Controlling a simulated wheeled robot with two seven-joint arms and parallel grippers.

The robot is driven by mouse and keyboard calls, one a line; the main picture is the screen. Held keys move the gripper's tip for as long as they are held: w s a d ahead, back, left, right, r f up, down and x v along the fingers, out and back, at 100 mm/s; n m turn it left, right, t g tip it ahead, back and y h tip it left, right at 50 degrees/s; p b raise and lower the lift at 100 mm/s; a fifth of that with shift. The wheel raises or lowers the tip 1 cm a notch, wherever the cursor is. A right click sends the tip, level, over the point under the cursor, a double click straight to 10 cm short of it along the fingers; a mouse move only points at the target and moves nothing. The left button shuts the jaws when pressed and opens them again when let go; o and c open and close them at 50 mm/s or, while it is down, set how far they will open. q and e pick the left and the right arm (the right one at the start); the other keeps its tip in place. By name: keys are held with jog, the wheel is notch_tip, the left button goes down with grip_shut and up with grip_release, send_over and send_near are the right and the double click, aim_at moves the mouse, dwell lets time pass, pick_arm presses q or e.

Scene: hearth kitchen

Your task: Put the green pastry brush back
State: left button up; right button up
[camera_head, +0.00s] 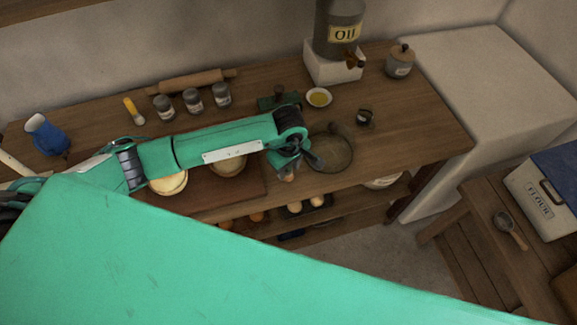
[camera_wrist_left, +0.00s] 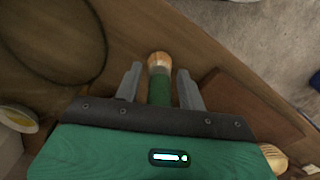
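The green pastry brush (camera_wrist_left: 160,88) has a green handle and a tan end. In the left wrist view it shows between the two grey fingers of my left gripper (camera_wrist_left: 158,82). A narrow gap shows on each side of it, so the fingers look open around or above it. The rear of the handle is hidden by the gripper body. In the head view my left gripper (camera_head: 292,160) is low over the table's front edge, and a small tan bit of the brush (camera_head: 287,176) shows below it. My right gripper is not in view.
A round dark-rimmed pan (camera_head: 343,160) lies right of the gripper. A brown board (camera_head: 205,200) with pale round items lies left. Behind stand a green object (camera_head: 278,99), a small yellow bowl (camera_head: 319,97), several jars (camera_head: 193,100) and an oil dispenser (camera_head: 338,30).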

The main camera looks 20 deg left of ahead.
pick_arm(q)
jog(key=shift+o, duration=0.2)
jog(key=shift+r, duration=0.1)
jog(key=shift+r, duration=0.2)
notch_tip(320, 180, up, 10)
jog(key=b, duration=0.4)
jog(key=shift+d+r, duration=0.1)
jog(key=shift+r, duration=0.8)
jog(key=shift+s, duration=0.1)
